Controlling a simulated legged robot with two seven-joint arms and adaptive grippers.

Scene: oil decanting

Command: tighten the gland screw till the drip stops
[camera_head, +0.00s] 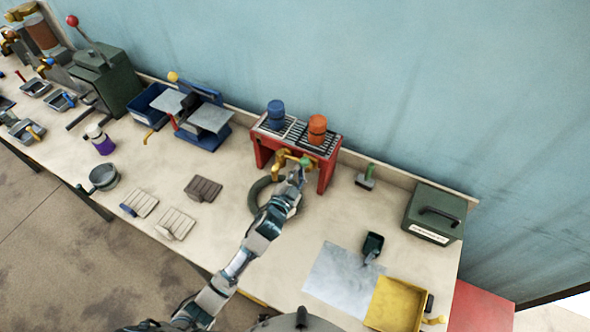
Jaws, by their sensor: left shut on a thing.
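A red stand (265,153) with a slatted top stands against the back wall. A brass tap (281,160) sits at its front, with a green part (305,161) at its right end. My left gripper (299,170) reaches up to this right end and is shut on part of the tap. The fingers and wrist cover the contact, so I cannot tell exactly which part is held. The gland screw and any drip are too small or hidden to make out. My right gripper is not in view.
Blue (276,114) and orange (317,128) containers stand on the stand. A green-handled tool (366,177), a green case (434,213) and a yellow tray (396,305) lie right.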

